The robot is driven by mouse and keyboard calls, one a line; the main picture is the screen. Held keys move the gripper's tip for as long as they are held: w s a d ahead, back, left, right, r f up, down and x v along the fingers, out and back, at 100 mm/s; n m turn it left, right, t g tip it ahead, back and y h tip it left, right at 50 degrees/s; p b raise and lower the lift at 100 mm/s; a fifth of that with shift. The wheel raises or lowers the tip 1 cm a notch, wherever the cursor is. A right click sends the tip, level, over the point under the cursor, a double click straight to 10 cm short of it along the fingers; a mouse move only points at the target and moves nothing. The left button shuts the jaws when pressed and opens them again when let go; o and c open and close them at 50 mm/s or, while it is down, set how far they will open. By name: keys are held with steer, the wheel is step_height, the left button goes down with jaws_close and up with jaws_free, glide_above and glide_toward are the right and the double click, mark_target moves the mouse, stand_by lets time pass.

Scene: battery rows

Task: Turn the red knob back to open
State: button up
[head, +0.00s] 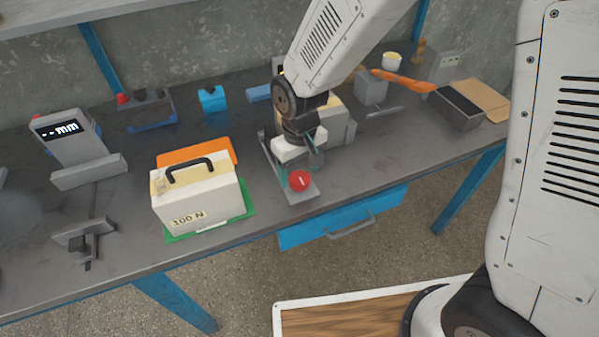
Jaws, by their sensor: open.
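The red knob (300,181) sits at the front end of a grey metal fixture (305,195) near the table's front edge. A pale mark runs across the knob's face. My gripper (301,172) is open, just behind and above the knob. Its fingers are small and partly hidden by my wrist, so I cannot tell whether they touch the knob. My arm comes down from the top and covers part of the fixture behind the knob.
A cream box marked 100 N (196,205) with a black handle stands on a green mat left of the knob. A grey display unit (72,143) stands far left. A grey open box (457,110) and an orange-handled tool (403,81) are at the right. A blue drawer (340,219) hangs below the front edge.

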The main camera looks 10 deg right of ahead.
mark_target(300, 177)
step_height(300, 177, up, 6)
steer(key=shift+r, duration=0.1)
stand_by(0.5)
